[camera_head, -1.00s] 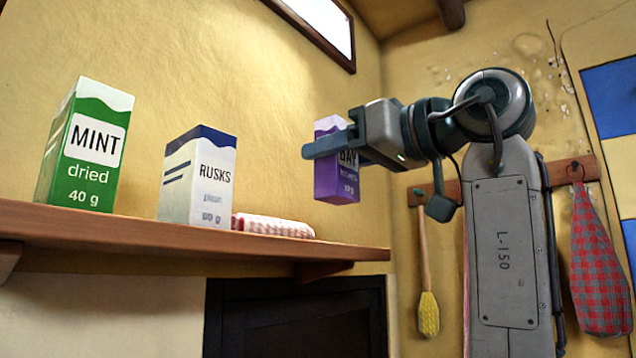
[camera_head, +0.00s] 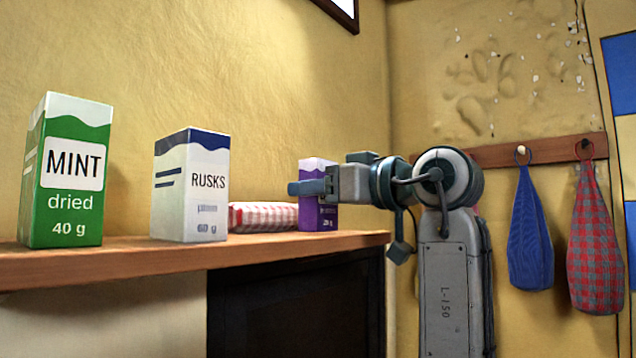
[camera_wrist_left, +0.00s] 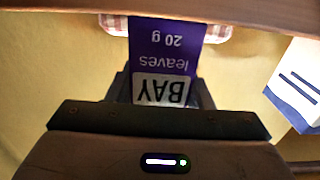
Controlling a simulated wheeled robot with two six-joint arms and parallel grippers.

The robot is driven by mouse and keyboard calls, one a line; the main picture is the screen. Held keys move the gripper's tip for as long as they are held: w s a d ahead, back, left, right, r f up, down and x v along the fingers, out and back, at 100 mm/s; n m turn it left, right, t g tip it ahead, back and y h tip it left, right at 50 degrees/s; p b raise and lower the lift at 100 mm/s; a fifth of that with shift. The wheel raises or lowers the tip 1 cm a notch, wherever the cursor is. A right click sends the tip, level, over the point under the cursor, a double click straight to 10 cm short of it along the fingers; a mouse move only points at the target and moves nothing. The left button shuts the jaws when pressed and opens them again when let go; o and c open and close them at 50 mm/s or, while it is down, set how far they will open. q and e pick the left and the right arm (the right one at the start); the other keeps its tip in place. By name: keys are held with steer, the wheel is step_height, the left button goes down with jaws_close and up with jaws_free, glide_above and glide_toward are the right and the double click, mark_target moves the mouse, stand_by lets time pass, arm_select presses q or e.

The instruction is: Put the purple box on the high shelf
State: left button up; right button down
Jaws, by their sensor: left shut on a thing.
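The purple box (camera_head: 317,216), with a white top, stands upright at the right end of the wooden shelf (camera_head: 150,262). Its base is level with the shelf top; I cannot tell if it touches. My left gripper (camera_head: 310,186) is shut on its upper part, coming from the right. In the left wrist view the purple box (camera_wrist_left: 165,50) appears upside down between the fingers, its BAY label partly hidden by the gripper (camera_wrist_left: 163,88). My right gripper is not in view.
A folded red-and-white checked cloth (camera_head: 263,217) lies just left of the purple box. Farther left on the shelf stand the RUSKS box (camera_head: 191,190) and the green MINT box (camera_head: 65,175). A dark opening (camera_head: 290,305) is below the shelf.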

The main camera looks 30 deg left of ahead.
arm_select(q)
steer(key=shift+s+f, duration=0.1)
steer(key=shift+f, duration=0.05)
steer(key=shift+f+b, duration=0.15)
steer(key=shift+b, duration=0.15)
steer(key=o, duration=0.9)
steer(key=shift+o, duration=0.2)
